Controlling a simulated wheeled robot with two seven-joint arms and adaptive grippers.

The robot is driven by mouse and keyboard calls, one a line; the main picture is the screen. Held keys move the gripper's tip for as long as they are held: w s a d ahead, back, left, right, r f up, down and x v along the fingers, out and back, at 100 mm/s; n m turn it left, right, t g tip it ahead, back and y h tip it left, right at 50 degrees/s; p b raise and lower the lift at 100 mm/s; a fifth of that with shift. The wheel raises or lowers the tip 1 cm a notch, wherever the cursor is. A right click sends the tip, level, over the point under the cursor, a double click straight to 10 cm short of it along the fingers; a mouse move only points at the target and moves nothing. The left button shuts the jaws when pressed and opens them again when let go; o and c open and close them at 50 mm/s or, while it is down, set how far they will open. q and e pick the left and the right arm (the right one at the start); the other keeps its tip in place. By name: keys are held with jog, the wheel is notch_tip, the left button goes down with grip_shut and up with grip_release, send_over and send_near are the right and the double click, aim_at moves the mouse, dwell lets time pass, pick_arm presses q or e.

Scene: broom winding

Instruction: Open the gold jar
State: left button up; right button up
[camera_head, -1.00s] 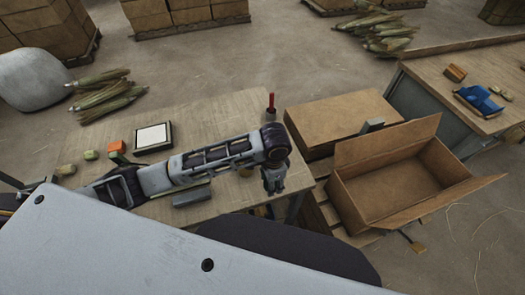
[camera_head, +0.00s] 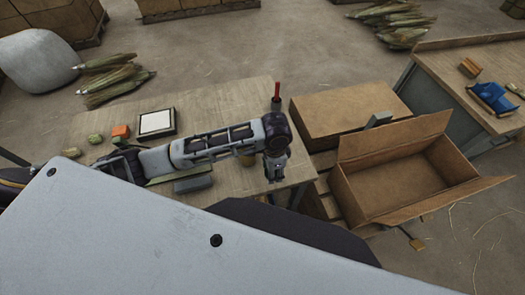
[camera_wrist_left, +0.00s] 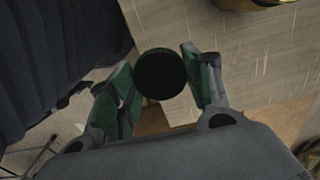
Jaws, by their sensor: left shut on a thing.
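My left gripper (camera_head: 276,168) is over the right end of the wooden table (camera_head: 225,108). In the left wrist view its green-padded fingers (camera_wrist_left: 160,85) are shut on a dark round lid-like thing (camera_wrist_left: 160,75), seen end-on. What lies under this dark disc is hidden. A gold, rounded thing, likely the gold jar (camera_wrist_left: 250,3), is cut off by the top edge of the left wrist view, apart from the fingers. In the head view a small yellowish patch beside the gripper is mostly hidden behind my arm. My right gripper is not in view.
A red-handled tool (camera_head: 277,91) stands at the table's back right. A framed white panel (camera_head: 156,122), an orange block (camera_head: 121,131) and a grey block (camera_head: 193,183) lie on the table. An open cardboard box (camera_head: 400,180) stands right of it, beside a closed box (camera_head: 340,110).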

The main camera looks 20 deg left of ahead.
pick_arm(q)
jog(key=w+a+f, duration=0.1)
jog(key=w, duration=0.1)
jog(key=w+a+f, duration=0.3)
jog(key=w, duration=0.2)
jog(key=shift+a+f+p, duration=0.2)
jog(key=shift+a+p, duration=0.1)
jog(key=shift+a, duration=0.1)
jog(key=shift+w+a+f, duration=0.4)
jog(key=shift+w+a, duration=0.05)
jog(key=shift+w, duration=0.2)
jog(key=shift+w+a+f, duration=0.4)
jog(key=shift+w+f, duration=0.2)
jog(key=shift+f, duration=0.15)
jog(key=shift+f, duration=0.15)
jog(key=o, duration=1.1)
